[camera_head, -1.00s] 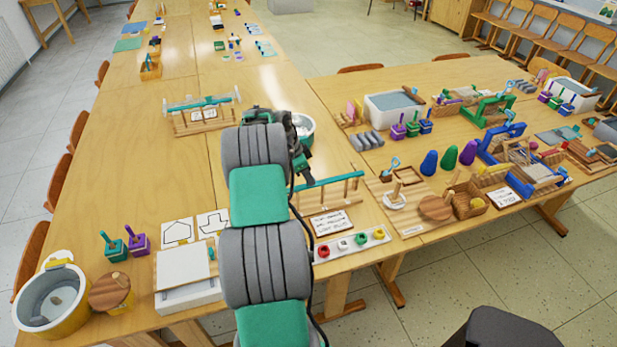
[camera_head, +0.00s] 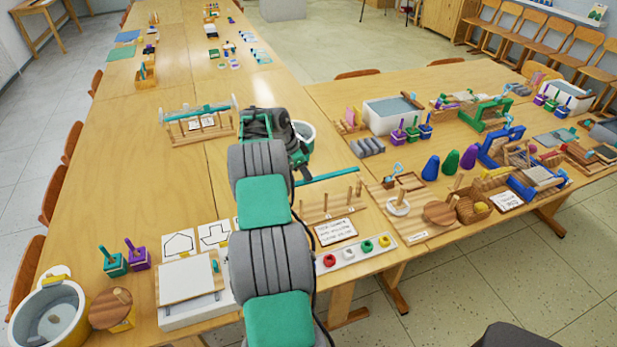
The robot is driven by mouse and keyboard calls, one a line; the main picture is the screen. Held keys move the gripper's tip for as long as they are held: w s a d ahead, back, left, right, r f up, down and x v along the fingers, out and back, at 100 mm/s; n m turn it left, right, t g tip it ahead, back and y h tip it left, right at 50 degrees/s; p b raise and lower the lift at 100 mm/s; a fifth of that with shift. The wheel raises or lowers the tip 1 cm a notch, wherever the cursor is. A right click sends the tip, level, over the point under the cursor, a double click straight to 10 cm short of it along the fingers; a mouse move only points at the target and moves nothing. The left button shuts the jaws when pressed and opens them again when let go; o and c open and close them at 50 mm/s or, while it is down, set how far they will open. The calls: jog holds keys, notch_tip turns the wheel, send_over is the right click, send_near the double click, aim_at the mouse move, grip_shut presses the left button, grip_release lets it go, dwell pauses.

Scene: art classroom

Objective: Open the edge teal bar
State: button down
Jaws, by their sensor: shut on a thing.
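The teal bar (camera_head: 332,174) near the middle of the table is a long thin rod. It slants up to the right, above and behind the row of wooden posts (camera_head: 328,200) on its wooden rack, and looks apart from their tops. My gripper (camera_head: 300,172) is at the left end of the bar, shut on it; my arm hides most of the fingers and that end of the rack. A second teal bar (camera_head: 200,112) lies across another wooden rack at the back left.
A written card (camera_head: 335,232) and a white strip with coloured knobs (camera_head: 353,254) lie in front of the rack. A white-rimmed tub (camera_head: 303,134) stands behind my wrist. The left table middle is mostly clear.

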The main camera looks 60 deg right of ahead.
jog(key=c, duration=1.7)
grip_release()
jog(key=shift+w+a, duration=0.15)
jog(key=shift+c, duration=0.2)
jog(key=shift+o, duration=1.3)
jog(key=shift+s, duration=0.2)
jog(key=v, duration=0.7)
jog(key=shift+r, duration=0.45)
